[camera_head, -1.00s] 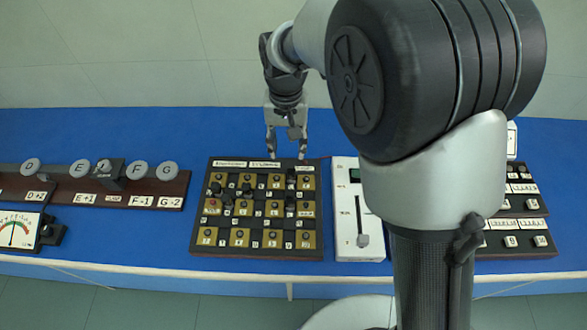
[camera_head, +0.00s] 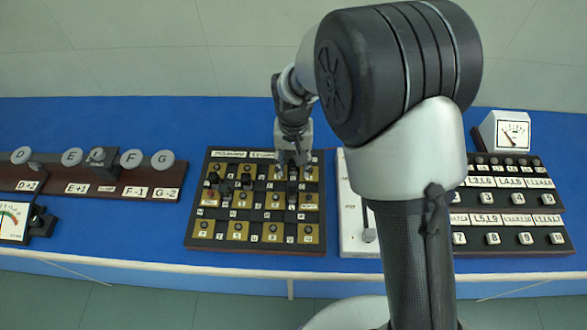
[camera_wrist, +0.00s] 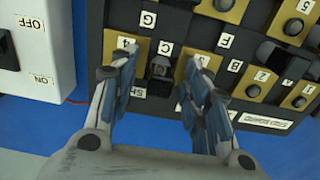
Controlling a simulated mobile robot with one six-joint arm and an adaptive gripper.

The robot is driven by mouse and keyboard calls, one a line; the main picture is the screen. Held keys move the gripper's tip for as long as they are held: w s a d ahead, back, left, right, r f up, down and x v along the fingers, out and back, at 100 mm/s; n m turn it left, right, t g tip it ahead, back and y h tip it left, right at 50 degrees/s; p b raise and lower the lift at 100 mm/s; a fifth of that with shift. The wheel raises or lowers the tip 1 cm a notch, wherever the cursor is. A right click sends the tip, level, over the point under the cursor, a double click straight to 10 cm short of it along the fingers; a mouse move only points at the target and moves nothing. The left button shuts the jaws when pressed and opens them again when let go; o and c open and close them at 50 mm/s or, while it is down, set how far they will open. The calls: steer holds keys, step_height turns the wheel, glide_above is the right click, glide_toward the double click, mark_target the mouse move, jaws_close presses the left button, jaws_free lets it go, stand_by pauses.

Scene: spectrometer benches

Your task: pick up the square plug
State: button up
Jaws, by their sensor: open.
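In the wrist view a small square plug (camera_wrist: 160,67) with a grey top sits in a dark slot of the panel, between two brass plates. My gripper (camera_wrist: 160,62) is open, with one finger on each side of the plug. I cannot tell whether either finger touches it. In the head view my gripper (camera_head: 293,163) is over the upper right part of the dark plug panel (camera_head: 190,241). The plug is not clear there, as the gripper covers that area.
Other dark plugs stand on the panel, one at the right of the wrist view (camera_wrist: 272,54). A white ON/OFF box (camera_wrist: 25,45) is beside the panel. A dial meter (camera_head: 510,132) and a button panel (camera_head: 545,240) are at right. Blue bench (camera_head: 120,120) is clear behind.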

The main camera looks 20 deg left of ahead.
steer(key=shift+r, duration=0.1)
jaws_close()
stand_by(0.4)
steer(key=shift+r, duration=0.1)
